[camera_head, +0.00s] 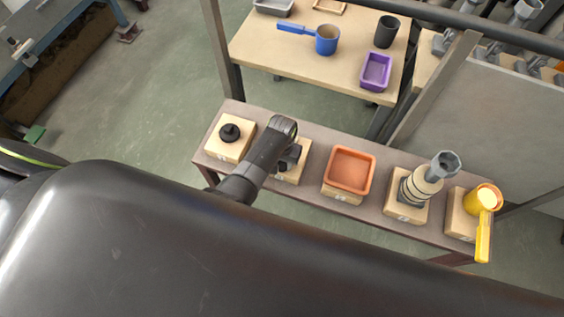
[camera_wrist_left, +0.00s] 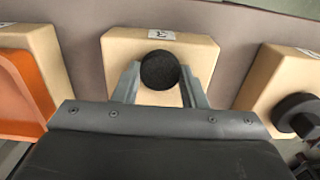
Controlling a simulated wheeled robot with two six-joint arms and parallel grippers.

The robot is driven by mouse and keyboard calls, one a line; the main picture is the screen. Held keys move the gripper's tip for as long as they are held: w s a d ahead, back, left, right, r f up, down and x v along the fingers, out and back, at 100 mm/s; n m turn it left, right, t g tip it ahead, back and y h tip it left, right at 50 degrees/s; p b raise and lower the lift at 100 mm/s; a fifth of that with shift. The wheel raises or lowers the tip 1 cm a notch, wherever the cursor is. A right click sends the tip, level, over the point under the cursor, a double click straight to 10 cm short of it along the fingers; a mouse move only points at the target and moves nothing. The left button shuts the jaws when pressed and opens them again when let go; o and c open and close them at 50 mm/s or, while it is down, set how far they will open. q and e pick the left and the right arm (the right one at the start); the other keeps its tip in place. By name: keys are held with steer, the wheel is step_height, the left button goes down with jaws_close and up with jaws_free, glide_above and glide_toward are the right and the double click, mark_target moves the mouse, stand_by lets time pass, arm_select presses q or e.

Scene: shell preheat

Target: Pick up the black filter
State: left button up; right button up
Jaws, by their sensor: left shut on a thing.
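The black filter (camera_wrist_left: 160,70) shows in the left wrist view as a dark, rough round piece over the middle of a tan block (camera_wrist_left: 120,60). The fingers of my left gripper (camera_wrist_left: 160,82) stand on either side of it and are shut on it. I cannot tell whether it still touches the block. In the head view my left gripper (camera_head: 290,158) is over the second block from the left, and the filter is mostly hidden by it. My right gripper is not in view.
The narrow bench (camera_head: 315,148) also bears a black knobbed piece (camera_head: 230,133), an orange tray (camera_head: 350,170), a ringed stack with a grey top (camera_head: 420,185) and a yellow ladle-like cup (camera_head: 482,205), each on a tan block. Behind is a table (camera_head: 270,50) with a blue pan (camera_head: 326,40).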

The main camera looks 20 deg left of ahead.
mark_target(283, 164)
arm_select(q)
step_height(283, 164, up, 10)
steer(key=p, duration=0.1)
steer(key=shift+p, duration=0.35)
steer(key=shift+d, duration=0.1)
